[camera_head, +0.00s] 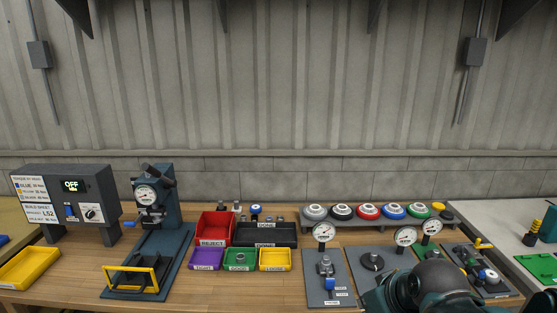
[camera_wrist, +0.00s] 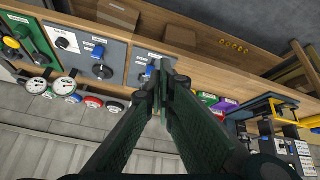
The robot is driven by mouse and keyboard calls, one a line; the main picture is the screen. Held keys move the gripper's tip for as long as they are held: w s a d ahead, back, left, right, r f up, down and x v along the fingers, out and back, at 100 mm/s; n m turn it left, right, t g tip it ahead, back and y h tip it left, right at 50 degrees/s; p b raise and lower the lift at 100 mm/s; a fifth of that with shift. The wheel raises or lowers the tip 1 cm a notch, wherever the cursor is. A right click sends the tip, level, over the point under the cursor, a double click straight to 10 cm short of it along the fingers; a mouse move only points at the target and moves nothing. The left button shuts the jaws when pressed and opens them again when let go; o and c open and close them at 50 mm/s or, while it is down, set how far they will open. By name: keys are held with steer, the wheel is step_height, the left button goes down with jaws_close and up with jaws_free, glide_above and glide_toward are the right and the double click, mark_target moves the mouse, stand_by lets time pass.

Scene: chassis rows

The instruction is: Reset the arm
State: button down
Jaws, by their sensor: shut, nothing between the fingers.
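My gripper (camera_wrist: 163,75) shows in the wrist view with its two dark fingers shut together and nothing between them. It points over the wooden bench, near the grey plate with a blue part. In the head view my dark teal arm (camera_head: 430,287) rises at the bottom right, in front of the right-hand plates and gauges. The gripper's fingers are hidden in the head view.
The wooden bench (camera_head: 85,264) carries a press (camera_head: 152,195), a control box (camera_head: 65,198), a red REJECT bin (camera_head: 214,228), small purple, green and yellow bins, and several gauge plates. Coloured round parts stand on a rack behind. Space above the bench is open.

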steer(key=shift+s+d+r+m+t+h, duration=0.15)
steer(key=shift+s+r+m, duration=0.15)
steer(key=shift+s+m, duration=0.5)
steer(key=shift+s+a+r+m+t+h, duration=0.1)
steer(key=shift+s+r+m, duration=0.25)
steer(key=shift+s, duration=0.7)
steer(key=shift+s+d+r+m+t+h, duration=0.15)
steer(key=shift+s+r+m, duration=0.1)
steer(key=shift+s+m, duration=0.55)
steer(key=c, duration=3.1)
jaws_free()
steer(key=shift+s, duration=0.15)
steer(key=shift+c, duration=0.2)
steer(key=o, duration=1.4)
steer(key=shift+w, duration=0.7)
steer(key=o, duration=1.7)
steer(key=shift+t, duration=0.5)
steer(key=w, duration=0.6)
steer(key=shift+w+f, duration=0.25)
steer(key=shift+f, duration=0.05)
steer(key=shift+o, duration=0.2)
steer(key=w+a+f+t, duration=0.1)
steer(key=w+f, duration=0.3)
steer(key=w, duration=0.7)
steer(key=w+a+f+t, duration=0.1)
steer(key=w+f+t, duration=0.3)
steer(key=w, duration=0.7)
steer(key=shift+w+a+f+b, duration=0.2)
steer(key=shift+w+a+b, duration=0.1)
steer(key=shift+w+b, duration=0.15)
